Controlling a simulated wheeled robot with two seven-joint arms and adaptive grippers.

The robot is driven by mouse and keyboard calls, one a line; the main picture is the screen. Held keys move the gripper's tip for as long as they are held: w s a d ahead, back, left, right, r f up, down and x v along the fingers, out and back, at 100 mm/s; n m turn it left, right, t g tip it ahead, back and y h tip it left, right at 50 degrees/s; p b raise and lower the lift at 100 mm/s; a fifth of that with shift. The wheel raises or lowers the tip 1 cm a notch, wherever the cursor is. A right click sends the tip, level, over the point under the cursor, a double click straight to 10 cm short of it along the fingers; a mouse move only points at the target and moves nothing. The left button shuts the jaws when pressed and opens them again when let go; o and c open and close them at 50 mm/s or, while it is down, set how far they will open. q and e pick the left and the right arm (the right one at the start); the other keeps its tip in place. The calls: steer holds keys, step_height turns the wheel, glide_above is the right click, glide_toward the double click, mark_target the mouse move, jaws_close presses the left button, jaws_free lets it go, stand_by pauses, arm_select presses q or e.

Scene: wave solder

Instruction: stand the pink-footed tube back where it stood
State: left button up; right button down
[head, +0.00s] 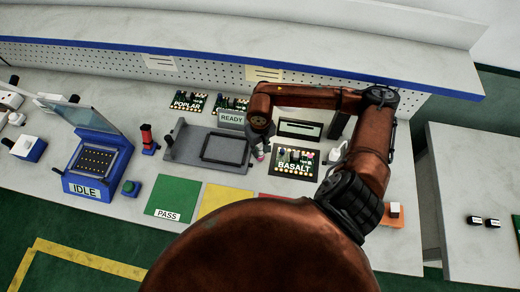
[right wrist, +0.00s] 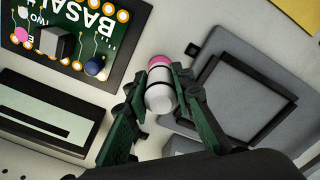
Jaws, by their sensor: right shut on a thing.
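The pink-footed tube (right wrist: 161,98) is a short white cylinder with a dark band and a pink end. My right gripper (right wrist: 160,88) is shut on it, one dark green finger on each side. The pink end points away from the wrist camera. In the head view my right gripper (head: 259,142) is between the grey fixture and the BASALT board, with the pink foot (head: 259,156) just below it. I cannot tell whether the foot touches the table. My left gripper is not in view.
The BASALT board (head: 294,174) carries small parts to the right. The grey fixture (head: 180,150) is to the left, with a READY sign (head: 231,119) behind. A dark slotted box (head: 300,129) stands behind the board. Green PASS (head: 173,196) and yellow mats (head: 222,201) lie in front.

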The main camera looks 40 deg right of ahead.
steer(key=shift+f+b, duration=0.3)
steer(key=shift+f, duration=0.05)
steer(key=c, duration=1.6)
jaws_free()
steer(key=shift+r, duration=0.1)
